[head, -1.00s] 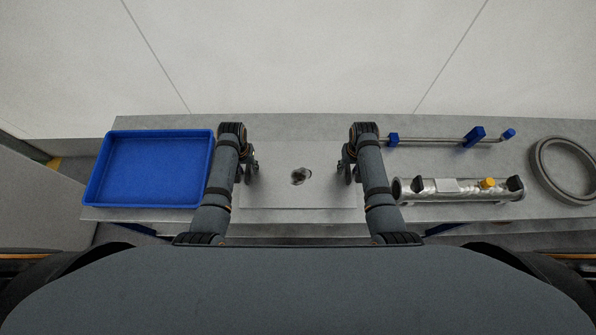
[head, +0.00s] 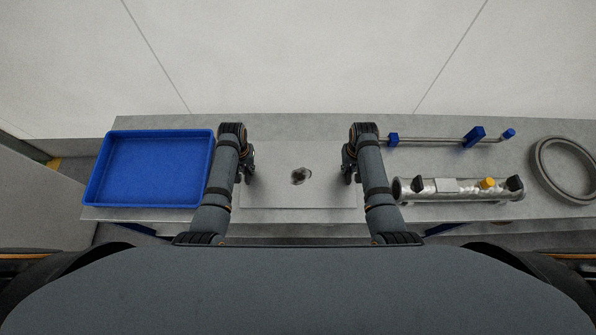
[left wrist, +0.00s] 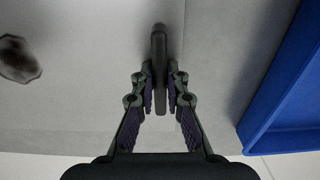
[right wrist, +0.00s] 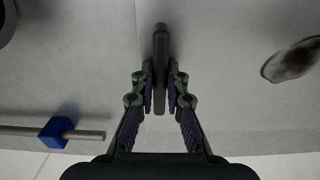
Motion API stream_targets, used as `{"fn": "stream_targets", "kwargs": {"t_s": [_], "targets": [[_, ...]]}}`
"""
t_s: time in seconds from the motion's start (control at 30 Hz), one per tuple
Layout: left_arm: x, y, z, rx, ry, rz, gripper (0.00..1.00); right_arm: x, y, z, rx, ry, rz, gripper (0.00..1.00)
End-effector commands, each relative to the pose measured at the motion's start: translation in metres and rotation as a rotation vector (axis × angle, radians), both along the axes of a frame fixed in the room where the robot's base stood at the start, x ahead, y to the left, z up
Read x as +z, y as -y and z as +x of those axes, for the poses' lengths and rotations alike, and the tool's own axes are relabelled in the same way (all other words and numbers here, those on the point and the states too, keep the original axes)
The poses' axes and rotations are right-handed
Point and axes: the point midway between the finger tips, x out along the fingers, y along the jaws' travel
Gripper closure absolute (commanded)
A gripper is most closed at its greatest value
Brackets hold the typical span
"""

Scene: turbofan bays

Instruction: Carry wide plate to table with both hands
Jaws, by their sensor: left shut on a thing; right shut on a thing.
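The wide plate (head: 300,195) is a flat pale-grey sheet with a dark mottled patch near its middle. It lies level over the table (head: 420,158) between my two arms. My left gripper (head: 250,168) is at its left side, shut on a dark upright handle (left wrist: 159,70) of the plate. My right gripper (head: 347,168) is at its right side, shut on the matching handle (right wrist: 160,70). The plate is very low over the tabletop; I cannot tell whether it touches. My forearms hide parts of its sides.
An empty blue tray (head: 103,190) stands left of my left arm. To the right are a thin rod with blue blocks (head: 430,141), a metal tube with a yellow cap (head: 420,190) and a grey ring (head: 541,172). A pale wall stands behind the table.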

Motion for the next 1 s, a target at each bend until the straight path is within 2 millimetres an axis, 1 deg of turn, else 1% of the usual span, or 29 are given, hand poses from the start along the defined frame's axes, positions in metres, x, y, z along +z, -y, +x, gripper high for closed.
{"fn": "stream_targets", "kwargs": {"t_s": [0.2, 0.33, 0.47, 0.6, 0.73, 1.0], "targets": [[0.002, 0.000, 0.001, 0.000, 0.001, 0.000, 1.00, 0.002, 0.000, 0.001, 0.000, 0.001, 0.000, 1.00], [0.008, 0.000, 0.001, 0.000, 0.002, 0.000, 1.00, 0.008, 0.000, 0.001, 0.000, 0.001, 0.000, 1.00], [0.022, 0.000, 0.001, 0.000, 0.002, 0.000, 1.00, 0.022, 0.000, 0.001, 0.000, 0.001, 0.000, 1.00], [0.039, 0.000, 0.001, 0.000, 0.002, 0.000, 1.00, 0.039, 0.000, 0.001, 0.000, 0.001, 0.000, 1.00], [0.051, 0.000, 0.001, 0.000, 0.001, 0.000, 1.00, 0.051, 0.000, 0.001, 0.000, 0.001, 0.000, 1.00], [0.051, 0.000, 0.001, 0.000, 0.001, 0.000, 1.00, 0.051, 0.000, 0.001, 0.000, 0.001, 0.000, 1.00]]}}
